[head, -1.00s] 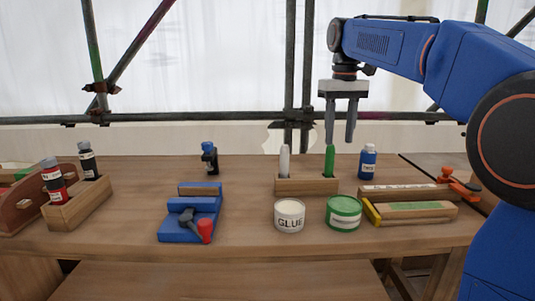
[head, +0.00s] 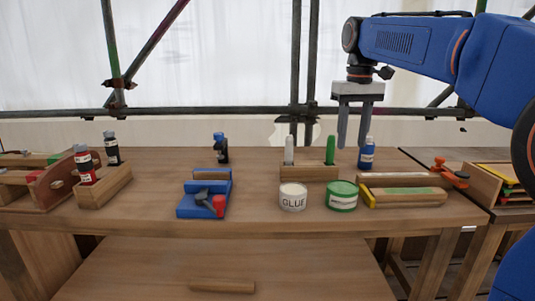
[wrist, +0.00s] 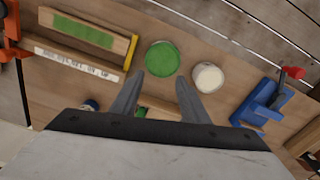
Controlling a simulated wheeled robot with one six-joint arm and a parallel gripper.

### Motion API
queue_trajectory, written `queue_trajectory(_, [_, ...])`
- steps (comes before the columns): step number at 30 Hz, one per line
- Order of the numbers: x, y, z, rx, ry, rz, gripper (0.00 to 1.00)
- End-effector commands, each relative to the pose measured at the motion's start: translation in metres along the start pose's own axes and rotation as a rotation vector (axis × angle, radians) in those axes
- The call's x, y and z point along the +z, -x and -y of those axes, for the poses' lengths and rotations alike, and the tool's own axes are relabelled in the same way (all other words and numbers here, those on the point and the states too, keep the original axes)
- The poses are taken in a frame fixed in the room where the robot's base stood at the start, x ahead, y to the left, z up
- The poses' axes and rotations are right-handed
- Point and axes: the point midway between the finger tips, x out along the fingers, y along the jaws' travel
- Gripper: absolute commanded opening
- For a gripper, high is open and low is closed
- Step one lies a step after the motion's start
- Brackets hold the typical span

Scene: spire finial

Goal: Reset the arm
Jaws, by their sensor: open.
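My gripper (head: 351,128) hangs from my blue arm above the back right of the workbench (head: 250,170), fingers pointing down. It is open and empty. In the head view its fingers overlap the space between the green marker (head: 330,150) and the small blue bottle (head: 367,153). In the wrist view the gripper (wrist: 160,90) has a clear gap between its fingers, with the green tin (wrist: 162,58) and the white glue tin (wrist: 208,77) beyond the tips.
A blue vise (head: 205,195) stands at the bench's middle left. A wooden holder (head: 104,186) with dark and red bottles is at the left. Wooden blocks (head: 405,196) and an orange clamp (head: 450,172) lie at the right. A dowel-like piece (head: 222,286) lies on the lower shelf.

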Motion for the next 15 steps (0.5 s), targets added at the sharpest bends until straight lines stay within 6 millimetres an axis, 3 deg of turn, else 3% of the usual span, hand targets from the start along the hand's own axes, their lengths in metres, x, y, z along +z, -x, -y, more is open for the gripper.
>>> queue_trajectory(8, [0.036, -0.013, -0.002, 0.005, -0.025, -0.039, 0.41])
queue_trajectory(15, [0.094, -0.041, -0.003, 0.014, -0.066, -0.104, 0.41])
